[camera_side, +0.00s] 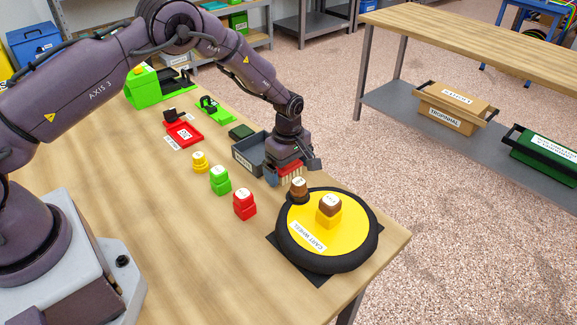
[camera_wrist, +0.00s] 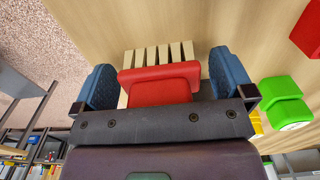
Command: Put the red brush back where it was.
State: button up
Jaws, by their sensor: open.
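The red brush (camera_side: 287,167) with pale bristles is at my gripper (camera_side: 292,177), beside the grey open bin and behind the cart wheel. In the wrist view the brush's red body (camera_wrist: 160,84) lies between the two blue fingers of my gripper (camera_wrist: 160,82), with its pale bristle blocks (camera_wrist: 158,54) pointing away from the palm. The fingers are open, with a gap showing on the right side. Part of the brush is hidden by my gripper in the side view. I cannot tell whether the brush rests on the table.
The grey bin (camera_side: 247,163) is just left. Yellow (camera_side: 200,162), green (camera_side: 220,181) and red (camera_side: 244,205) stacked pieces stand further left.

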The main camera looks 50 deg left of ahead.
notch_tip(320, 180, up, 12)
jog(key=shift+r, duration=0.25)
jog(key=s+r+m+t, duration=0.1)
jog(key=s+r+m, duration=0.4)
jog(key=r, duration=0.5)
jog(key=s+r+m+t, duration=0.2)
jog(key=s+r+m, duration=0.2)
jog(key=s+r, duration=0.45)
jog(key=s+r+m+t, duration=0.2)
jog(key=s+m, duration=0.7)
jog(key=s, duration=0.7)
jog(key=shift+s+r+t, duration=0.3)
jog(key=shift+s+r, duration=0.1)
jog(key=shift+r, duration=0.25)
